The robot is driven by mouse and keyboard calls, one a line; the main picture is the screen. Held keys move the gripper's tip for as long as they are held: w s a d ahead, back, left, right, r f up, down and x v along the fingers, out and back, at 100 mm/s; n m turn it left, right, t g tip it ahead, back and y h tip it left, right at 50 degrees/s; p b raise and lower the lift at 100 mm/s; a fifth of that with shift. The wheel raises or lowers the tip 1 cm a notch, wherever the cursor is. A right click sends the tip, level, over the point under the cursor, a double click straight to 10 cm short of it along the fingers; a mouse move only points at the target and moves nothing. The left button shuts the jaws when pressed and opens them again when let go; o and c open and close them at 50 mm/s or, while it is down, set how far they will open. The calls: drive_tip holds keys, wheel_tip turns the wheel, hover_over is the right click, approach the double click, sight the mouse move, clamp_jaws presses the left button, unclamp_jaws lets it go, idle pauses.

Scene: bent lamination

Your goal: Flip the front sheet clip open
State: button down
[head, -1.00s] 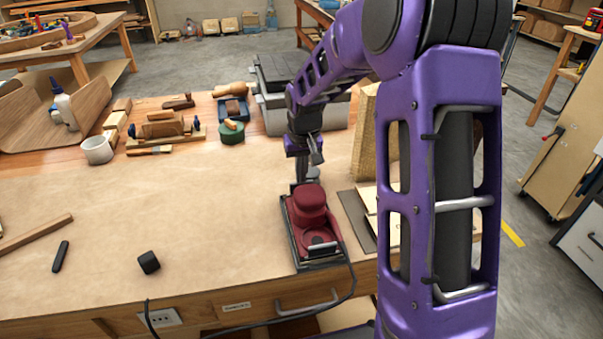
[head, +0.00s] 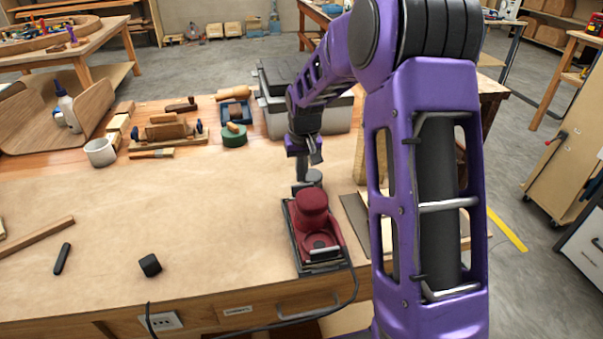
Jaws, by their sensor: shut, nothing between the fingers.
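A red sander (head: 312,221) on a dark rectangular base sits near the bench's front edge, cable at its near right. A pale metal wire clip (head: 325,252) spans its near end. Whether it is latched is too small to tell. The far end of the sander is partly hidden, and any clip there cannot be made out. My gripper (head: 300,186) points down at the far end of the sander, beside a grey round part. It is shut and empty. I cannot tell whether its tips touch the sander.
Flat sheets (head: 356,215) lie to the right. A grey toolbox (head: 275,105) stands behind. The black cable (head: 345,300) hangs over the front edge.

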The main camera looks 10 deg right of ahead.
drive_tip(key=shift+s, duration=0.1)
idle(0.4)
drive_tip(key=shift+s+f+b, duration=0.3)
drive_tip(key=shift+s+b, duration=0.05)
drive_tip(key=shift+s, duration=0.35)
drive_tip(key=shift+r, duration=0.1)
drive_tip(key=shift+r, duration=0.2)
drive_tip(key=s+r, duration=0.2)
drive_tip(key=r, duration=0.1)
drive_tip(key=s+r+p, duration=0.1)
drive_tip(key=s+r, duration=0.2)
drive_tip(key=r, duration=0.1)
drive_tip(key=s+r+p, duration=0.1)
drive_tip(key=s+r, duration=0.1)
drive_tip(key=r, duration=0.2)
drive_tip(key=shift+s+r, duration=0.1)
drive_tip(key=shift+s, duration=0.3)
